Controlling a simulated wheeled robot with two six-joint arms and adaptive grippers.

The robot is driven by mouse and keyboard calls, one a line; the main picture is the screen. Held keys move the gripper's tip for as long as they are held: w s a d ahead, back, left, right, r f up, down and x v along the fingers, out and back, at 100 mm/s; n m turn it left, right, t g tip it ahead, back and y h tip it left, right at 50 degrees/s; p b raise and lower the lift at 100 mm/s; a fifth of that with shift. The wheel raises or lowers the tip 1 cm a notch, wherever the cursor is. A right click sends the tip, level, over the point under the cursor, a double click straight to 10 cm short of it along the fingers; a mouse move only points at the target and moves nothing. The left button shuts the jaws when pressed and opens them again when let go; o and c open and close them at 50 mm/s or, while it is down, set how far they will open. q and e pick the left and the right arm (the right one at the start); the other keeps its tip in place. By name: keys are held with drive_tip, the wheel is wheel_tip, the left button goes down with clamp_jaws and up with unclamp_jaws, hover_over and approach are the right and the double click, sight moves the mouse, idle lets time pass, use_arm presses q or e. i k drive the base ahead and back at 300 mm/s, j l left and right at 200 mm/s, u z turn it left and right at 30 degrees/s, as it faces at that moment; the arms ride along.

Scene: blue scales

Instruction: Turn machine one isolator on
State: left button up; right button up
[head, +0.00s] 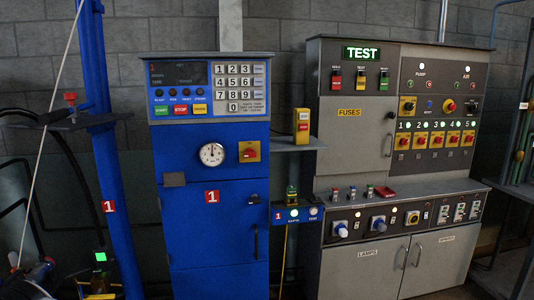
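The blue cabinet (188,225) marked with a red "1" stands left of centre. A red rotary switch on a yellow plate (249,151) is on its upper right front, beside a round white dial (212,154). On the grey console at right is a row of several red switches on yellow plates, numbered 1 to 5. The one under number 1 (404,140) is at the row's left end, with a lit lamp above it. Switch positions are too small to read surely. Neither of my grippers shows in the head view.
A blue post (108,170) stands left of the cabinet. A small shelf (300,144) holding a yellow device (301,126) and a blue switch box (297,214) fill the gap before the grey console (355,150). Dark equipment is at lower left.

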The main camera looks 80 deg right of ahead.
sight(249, 152)
drive_tip(key=z, duration=2.45)
